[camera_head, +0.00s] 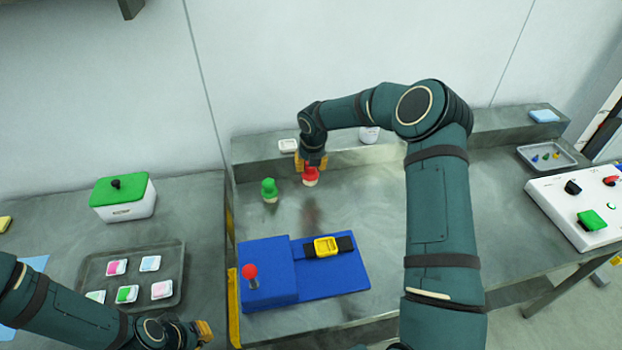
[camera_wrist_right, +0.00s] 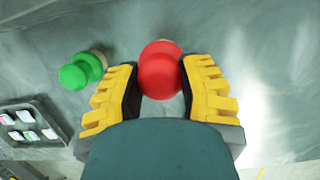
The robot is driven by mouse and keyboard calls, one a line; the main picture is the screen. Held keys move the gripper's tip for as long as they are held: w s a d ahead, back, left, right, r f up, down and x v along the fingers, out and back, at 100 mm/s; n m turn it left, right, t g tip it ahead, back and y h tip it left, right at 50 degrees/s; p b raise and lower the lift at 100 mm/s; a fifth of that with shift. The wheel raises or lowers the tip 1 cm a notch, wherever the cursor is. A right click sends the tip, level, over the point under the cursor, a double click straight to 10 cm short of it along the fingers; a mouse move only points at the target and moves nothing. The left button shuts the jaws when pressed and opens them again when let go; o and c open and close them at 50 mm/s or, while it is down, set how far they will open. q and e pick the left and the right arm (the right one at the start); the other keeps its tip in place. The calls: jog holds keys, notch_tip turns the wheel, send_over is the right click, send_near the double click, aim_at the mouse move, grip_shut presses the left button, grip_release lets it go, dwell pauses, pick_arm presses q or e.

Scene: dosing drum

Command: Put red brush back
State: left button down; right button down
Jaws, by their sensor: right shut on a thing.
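The red brush (camera_head: 311,175) is in my right gripper (camera_head: 312,163), near the back of the middle metal table. In the right wrist view the yellow fingers of the right gripper (camera_wrist_right: 160,95) are closed on both sides of the red brush (camera_wrist_right: 160,70). Its lower end is pale. A dark red reflection lies on the table below it, with a small gap, so it appears to hang just above the surface. The green brush (camera_head: 269,189) stands upright just to the left, also in the wrist view (camera_wrist_right: 82,71). My left gripper (camera_head: 203,332) is at the bottom left; its fingertips are hard to make out.
A blue base (camera_head: 330,285) with a red-knobbed lever (camera_head: 250,272) and a yellow-framed piece (camera_head: 326,246) lies in front. A tray (camera_head: 178,262) of coloured packs and a green-lidded box (camera_head: 124,209) are left. A white control panel (camera_head: 550,204) is right.

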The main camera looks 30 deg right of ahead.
aim_at(310, 176)
jog(key=shift+s+x, duration=0.25)
jog(key=shift+x, duration=0.95)
jog(key=shift+s+x, duration=0.25)
jog(key=shift+x, duration=1)
jog(key=shift+a+f, duration=0.1)
jog(key=shift+f, duration=0.05)
jog(key=c, duration=0.6)
grip_release()
jog(key=shift+f, duration=0.1)
jog(key=v, duration=1.2)
jog(key=shift+r, duration=0.25)
